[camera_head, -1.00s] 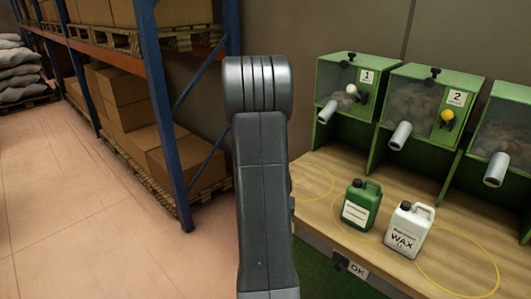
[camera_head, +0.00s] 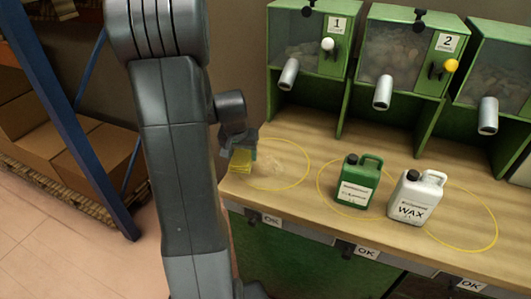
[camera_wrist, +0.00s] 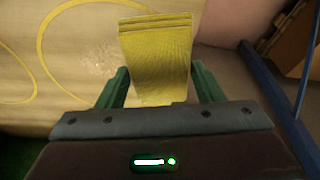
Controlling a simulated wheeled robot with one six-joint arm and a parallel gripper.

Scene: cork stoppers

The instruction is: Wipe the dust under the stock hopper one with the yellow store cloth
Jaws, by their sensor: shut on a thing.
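The yellow store cloth (camera_wrist: 157,60) is a folded pad held between the green fingers of my gripper (camera_wrist: 158,88) in the wrist view. In the head view, my gripper (camera_head: 243,153) is shut on the cloth (camera_head: 241,162) at the left end of the wooden bench. The dust (camera_head: 278,165) is a pale smear inside the leftmost yellow ring, just right of the cloth. It also shows as pale specks in the wrist view (camera_wrist: 100,62), left of the cloth. Stock hopper one (camera_head: 309,50), green with a clear front and a white knob, stands behind that ring.
Hopper two (camera_head: 402,55), with a yellow knob, and a third hopper (camera_head: 494,70) stand to the right. A green jug (camera_head: 357,183) and a white WAX jug (camera_head: 413,205) stand on the bench (camera_head: 300,208). A blue rack post (camera_head: 75,110) is at the left.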

